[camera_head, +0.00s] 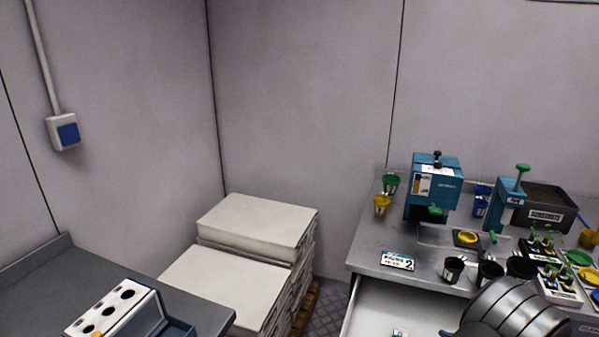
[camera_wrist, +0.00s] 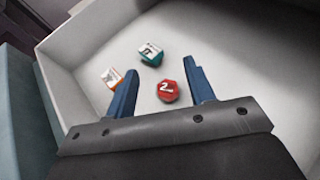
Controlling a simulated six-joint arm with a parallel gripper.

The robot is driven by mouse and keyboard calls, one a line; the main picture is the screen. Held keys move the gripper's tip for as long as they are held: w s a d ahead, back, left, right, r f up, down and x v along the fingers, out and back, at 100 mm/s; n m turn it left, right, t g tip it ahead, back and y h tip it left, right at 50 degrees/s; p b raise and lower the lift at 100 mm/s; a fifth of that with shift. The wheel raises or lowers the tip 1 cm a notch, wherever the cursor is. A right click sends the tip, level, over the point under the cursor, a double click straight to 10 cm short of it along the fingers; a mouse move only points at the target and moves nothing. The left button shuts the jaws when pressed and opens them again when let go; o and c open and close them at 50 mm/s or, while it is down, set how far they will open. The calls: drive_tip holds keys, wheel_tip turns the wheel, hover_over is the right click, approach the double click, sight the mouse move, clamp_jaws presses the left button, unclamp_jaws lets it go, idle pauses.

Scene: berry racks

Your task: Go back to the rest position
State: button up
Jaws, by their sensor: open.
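In the wrist view my gripper (camera_wrist: 160,88) is open, with its two blue fingers apart and nothing held between them. It is over a white drawer (camera_wrist: 235,75). Inside the drawer lie a red piece marked 2 (camera_wrist: 167,91), a teal and white piece (camera_wrist: 151,54) and an orange and white piece (camera_wrist: 112,77). The red piece shows between the fingers, and I cannot tell how far below them it is. In the head view the open drawer (camera_head: 385,312) shows under the right bench; my fingers are out of sight there, and only my grey arm shows at the bottom right.
The steel bench (camera_head: 375,245) holds a blue machine (camera_head: 433,190), a second blue device (camera_head: 508,205), black pots (camera_head: 454,268), seedling trays and a label plate (camera_head: 397,261). Stacked white sacks (camera_head: 258,228) stand left of it. A grey table (camera_head: 45,285) carries a white holed block (camera_head: 115,308).

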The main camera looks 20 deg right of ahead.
drive_tip(key=shift+w+a+f, duration=0.15)
drive_tip(key=shift+w+f, duration=0.9)
drive_tip(key=shift+w, duration=0.05)
drive_tip(key=shift+r, duration=0.2)
